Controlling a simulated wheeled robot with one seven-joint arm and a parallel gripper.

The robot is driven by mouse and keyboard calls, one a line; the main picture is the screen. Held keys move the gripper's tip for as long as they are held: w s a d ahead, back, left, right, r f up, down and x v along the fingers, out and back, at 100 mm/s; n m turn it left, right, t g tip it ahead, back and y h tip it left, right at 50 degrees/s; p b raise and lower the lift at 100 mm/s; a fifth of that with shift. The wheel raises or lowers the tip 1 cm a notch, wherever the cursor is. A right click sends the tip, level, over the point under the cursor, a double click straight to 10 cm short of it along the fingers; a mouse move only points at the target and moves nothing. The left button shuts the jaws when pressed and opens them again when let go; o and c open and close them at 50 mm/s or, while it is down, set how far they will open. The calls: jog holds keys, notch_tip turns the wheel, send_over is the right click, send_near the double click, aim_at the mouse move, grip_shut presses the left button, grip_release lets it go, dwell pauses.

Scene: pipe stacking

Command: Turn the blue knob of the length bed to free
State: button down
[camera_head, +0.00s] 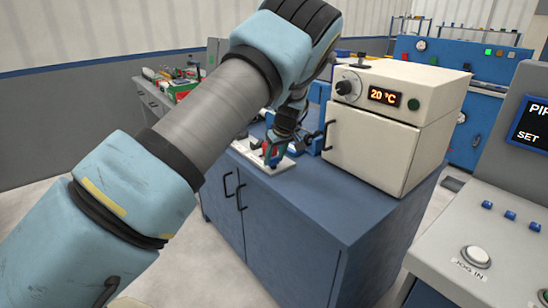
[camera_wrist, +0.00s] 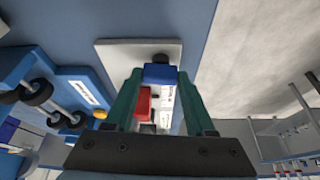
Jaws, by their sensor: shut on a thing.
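My gripper (camera_wrist: 160,78) points down at the length bed, its two green fingers on either side of the blue knob (camera_wrist: 160,72). The fingers are shut on the knob, which spans the gap between their tips. A red block (camera_wrist: 142,103) and a white label strip (camera_wrist: 166,104) show between the fingers, nearer the palm. The length bed's pale base plate (camera_wrist: 113,52) lies under the fingertips. In the head view my gripper (camera_head: 272,153) is low over the pale plate on the blue cabinet, and the knob cannot be made out there. The knob's marking is unreadable.
A cream oven (camera_head: 385,125) reading 20 °C stands close to the right of my gripper on the blue cabinet (camera_head: 285,225). A blue fixture with black rollers (camera_wrist: 60,95) is beside the bed. A grey console (camera_head: 490,235) stands at the right.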

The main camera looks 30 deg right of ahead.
jog(key=shift+n, duration=0.5)
jog(key=shift+y, duration=0.3)
jog(key=shift+c, duration=1.2)
grip_release()
jog(key=b+v, duration=0.2)
jog(key=v, duration=0.8)
jog(key=shift+r+b, duration=0.3)
jog(key=shift+r, duration=0.05)
jog(key=shift+d, duration=0.1)
